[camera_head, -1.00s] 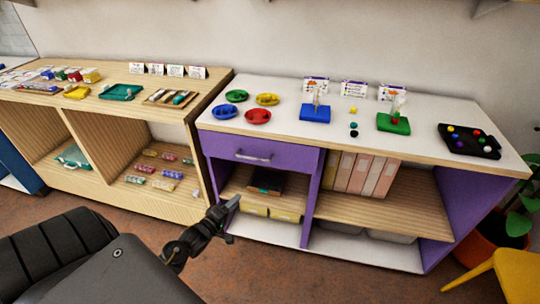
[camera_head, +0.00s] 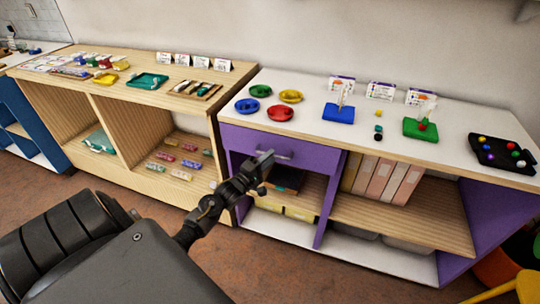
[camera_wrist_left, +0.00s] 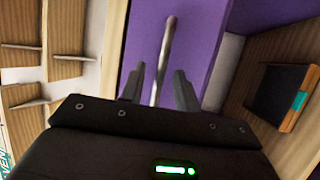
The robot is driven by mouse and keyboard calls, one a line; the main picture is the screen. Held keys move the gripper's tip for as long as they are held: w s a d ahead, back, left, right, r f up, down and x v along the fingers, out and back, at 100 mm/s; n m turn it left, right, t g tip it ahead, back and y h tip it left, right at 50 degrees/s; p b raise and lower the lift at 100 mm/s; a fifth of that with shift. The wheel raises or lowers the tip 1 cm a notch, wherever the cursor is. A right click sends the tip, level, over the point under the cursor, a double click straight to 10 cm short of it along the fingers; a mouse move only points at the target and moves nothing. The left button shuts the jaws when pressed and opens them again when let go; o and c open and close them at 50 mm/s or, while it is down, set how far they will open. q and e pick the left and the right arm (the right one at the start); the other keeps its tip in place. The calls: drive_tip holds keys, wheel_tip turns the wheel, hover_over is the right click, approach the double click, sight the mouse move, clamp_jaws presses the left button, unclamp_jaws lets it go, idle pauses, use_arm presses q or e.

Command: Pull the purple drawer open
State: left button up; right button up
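The purple drawer (camera_head: 300,158) is under the left end of the white-topped cabinet, and its front looks shut. Its silver bar handle (camera_head: 276,153) runs across the front. My left gripper (camera_head: 266,158) is raised in front of the drawer, close to the handle, and hides part of it. In the left wrist view the purple drawer front (camera_wrist_left: 204,32) fills the upper middle. The handle (camera_wrist_left: 164,60) runs lengthwise between the two parted fingers of my left gripper (camera_wrist_left: 160,84). The fingers look apart from the bar. My right gripper is not in view.
On the cabinet top (camera_head: 310,122) are coloured dishes (camera_head: 280,113), a blue board (camera_head: 338,114), a green board (camera_head: 420,128) and a black tray (camera_head: 502,152). A dark box (camera_head: 287,178) lies on the shelf below the drawer. A wooden shelf unit (camera_head: 165,125) stands to the left.

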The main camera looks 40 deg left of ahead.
use_arm(q)
drive_tip(key=shift+w+r, duration=0.15)
drive_tip(key=shift+w, duration=0.75)
